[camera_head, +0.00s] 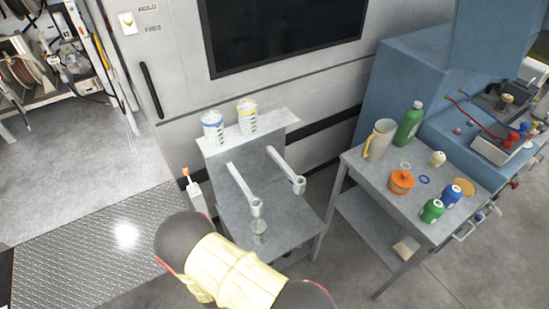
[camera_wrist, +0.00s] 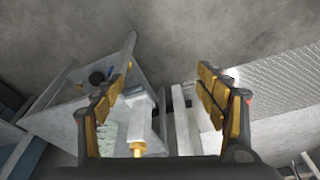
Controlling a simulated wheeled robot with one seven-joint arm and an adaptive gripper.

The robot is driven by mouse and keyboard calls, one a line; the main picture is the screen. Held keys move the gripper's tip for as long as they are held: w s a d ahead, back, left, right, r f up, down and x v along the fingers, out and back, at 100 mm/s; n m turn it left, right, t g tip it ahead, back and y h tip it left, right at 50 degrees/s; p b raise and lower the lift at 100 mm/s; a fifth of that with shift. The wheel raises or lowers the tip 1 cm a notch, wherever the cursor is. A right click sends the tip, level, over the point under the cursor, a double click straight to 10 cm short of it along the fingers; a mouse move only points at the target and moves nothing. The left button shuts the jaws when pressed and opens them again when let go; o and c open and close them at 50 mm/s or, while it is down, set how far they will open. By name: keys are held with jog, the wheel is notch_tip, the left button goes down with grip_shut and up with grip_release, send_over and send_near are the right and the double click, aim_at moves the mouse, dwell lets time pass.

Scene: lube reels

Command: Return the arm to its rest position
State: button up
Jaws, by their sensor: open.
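My gripper (camera_wrist: 165,105) is open in the wrist view, with its two yellow-padded fingers apart and nothing held between them. Behind the gap between the fingers, a pale bar with a yellow-brown end (camera_wrist: 138,147) shows; I cannot tell what it is. In the head view my arm, in a pale yellow sleeve, reaches in from the bottom over the floor, in front of the grey reel stand (camera_head: 262,185). The gripper's fingers cannot be made out there.
Two spouts (camera_head: 286,170) stick out from the stand, with a clear glass (camera_head: 259,228) under one. Two labelled containers (camera_head: 248,116) stand on its top. A grey table (camera_head: 385,190) at right holds a jug, an orange pot (camera_head: 401,182) and bottles. Open floor (camera_head: 70,180) lies at left.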

jog(key=d+r+n+g+b, duration=0.1)
jog(key=d+r, duration=0.2)
jog(key=r, duration=0.7)
jog(key=d+r+g+b, duration=0.15)
jog(key=d+r, duration=0.25)
jog(key=r, duration=0.5)
jog(key=d+r+n+g+b, duration=0.1)
jog(key=d+r+g, duration=0.15)
jog(key=r, duration=0.75)
jog(key=s+d+r+m+t+b, duration=0.2)
jog(key=d+r+t, duration=0.2)
jog(key=d+r, duration=0.8)
jog(key=s+d+r+m+t+b, duration=0.2)
jog(key=d+r+t+b, duration=0.1)
jog(key=d+r, duration=0.9)
jog(key=d, duration=0.5)
jog(key=shift+d+r+t+h, duration=0.2)
jog(key=shift+d+t+h, duration=0.1)
jog(key=shift+t, duration=0.1)
jog(key=shift+c, duration=0.5)
